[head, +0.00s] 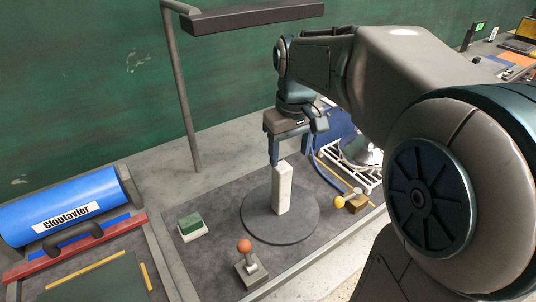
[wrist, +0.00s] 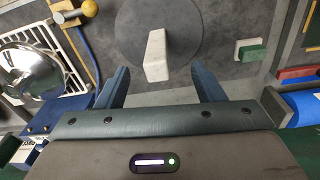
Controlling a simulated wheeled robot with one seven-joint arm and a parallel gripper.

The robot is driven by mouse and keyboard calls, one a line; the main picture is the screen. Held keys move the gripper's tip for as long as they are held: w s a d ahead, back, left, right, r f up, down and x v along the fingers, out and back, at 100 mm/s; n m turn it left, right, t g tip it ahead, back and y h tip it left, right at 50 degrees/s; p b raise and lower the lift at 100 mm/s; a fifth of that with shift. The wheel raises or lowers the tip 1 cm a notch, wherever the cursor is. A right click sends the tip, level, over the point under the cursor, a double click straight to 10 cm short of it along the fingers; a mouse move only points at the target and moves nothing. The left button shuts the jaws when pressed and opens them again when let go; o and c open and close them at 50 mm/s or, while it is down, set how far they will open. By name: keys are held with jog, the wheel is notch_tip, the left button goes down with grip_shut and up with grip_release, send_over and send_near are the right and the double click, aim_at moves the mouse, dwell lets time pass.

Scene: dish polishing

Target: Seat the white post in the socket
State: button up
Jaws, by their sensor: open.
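The white post (head: 284,190) stands roughly upright on the dark round disc (head: 255,222). In the wrist view, the post (wrist: 156,55) lies between the lines of my two fingers, with its near end close to the fingertips and space on both sides. My gripper (head: 291,152) is open and empty, pointing down just above the post's top; no finger appears to touch it. I cannot make out a socket; the post's foot is against the disc, and whether a hole lies under it is hidden.
A green-and-white sponge block (head: 191,226) lies left of the disc, and an orange-knobbed lever (head: 246,262) stands in front. A lamp (head: 255,16) overhangs behind.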

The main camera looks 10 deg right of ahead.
notch_tip(320, 180, up, 2)
jog(key=n, duration=0.1)
send_over(282, 165)
jog(key=shift+g, duration=0.4)
jog(key=f, duration=0.5)
jog(key=f+p, duration=0.1)
jog(key=f, duration=0.2)
jog(key=shift+d, duration=0.25)
jog(key=shift+s+a+f+p, duration=0.15)
jog(key=shift+f+p, duration=0.2)
jog(key=shift+f, duration=1)
jog(key=shift+w+a+f+p, duration=0.1)
jog(key=shift+f+p, duration=0.2)
jog(key=shift+f, duration=1)
grip_shut()
